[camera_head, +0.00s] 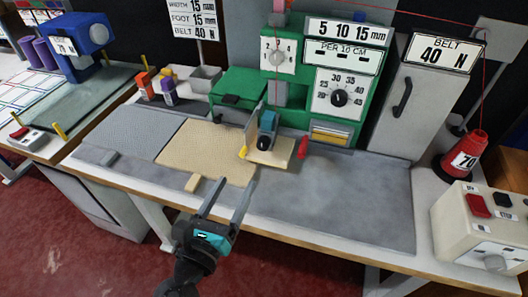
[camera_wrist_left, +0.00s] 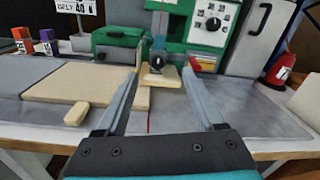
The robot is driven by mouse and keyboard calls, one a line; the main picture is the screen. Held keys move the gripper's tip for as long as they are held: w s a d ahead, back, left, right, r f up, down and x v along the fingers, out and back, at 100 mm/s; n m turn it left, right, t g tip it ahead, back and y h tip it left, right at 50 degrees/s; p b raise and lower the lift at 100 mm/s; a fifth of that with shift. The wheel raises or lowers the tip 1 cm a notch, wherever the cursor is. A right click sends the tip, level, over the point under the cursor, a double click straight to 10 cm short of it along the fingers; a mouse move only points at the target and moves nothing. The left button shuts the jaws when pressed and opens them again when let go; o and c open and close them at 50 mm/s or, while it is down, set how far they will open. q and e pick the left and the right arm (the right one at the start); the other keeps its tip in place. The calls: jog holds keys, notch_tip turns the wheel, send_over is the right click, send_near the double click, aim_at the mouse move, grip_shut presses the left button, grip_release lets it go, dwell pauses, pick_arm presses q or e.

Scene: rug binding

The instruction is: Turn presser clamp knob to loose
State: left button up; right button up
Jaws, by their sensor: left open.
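A teal clamp-like part with a dark rounded front (camera_head: 265,135) stands on a small beige block (camera_head: 270,154) in front of the green machine (camera_head: 240,85); which part is the presser clamp knob I cannot tell for sure. The teal part also shows in the left wrist view (camera_wrist_left: 158,55). The machine carries a pale knob (camera_head: 278,57) and a black dial knob (camera_head: 339,98). My left gripper (camera_head: 230,190) is open and empty, nearer the front edge than the teal part and apart from it. In the wrist view the teal part appears between the fingertips (camera_wrist_left: 160,76).
A beige mat (camera_head: 205,150) with a small tab lies left of the teal part. A red tab (camera_head: 303,147) stands to its right. Grey table surface (camera_head: 350,200) is clear at right. A red cone (camera_head: 466,155) and a control box (camera_head: 485,225) stand far right.

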aim_at(261, 147)
pick_arm(q)
jog(key=f+b, duration=0.1)
jog(key=f, duration=0.1)
jog(key=w+f+b, duration=0.1)
jog(key=f, duration=0.1)
jog(key=shift+d+b, duration=0.15)
jog(key=shift+b, duration=0.2)
jog(key=x, duration=1.3)
jog(key=shift+w+f, duration=0.1)
jog(key=shift+f, duration=0.05)
jog(key=shift+w+d, duration=0.2)
jog(key=shift+w, duration=0.25)
jog(key=shift+c, duration=1)
grip_shut()
pick_arm(e)
jog(key=f, duration=0.1)
jog(key=w+d+f, duration=0.1)
jog(key=f, duration=0.1)
jog(key=shift+w+d+f, duration=0.2)
jog(key=shift+w, duration=0.2)
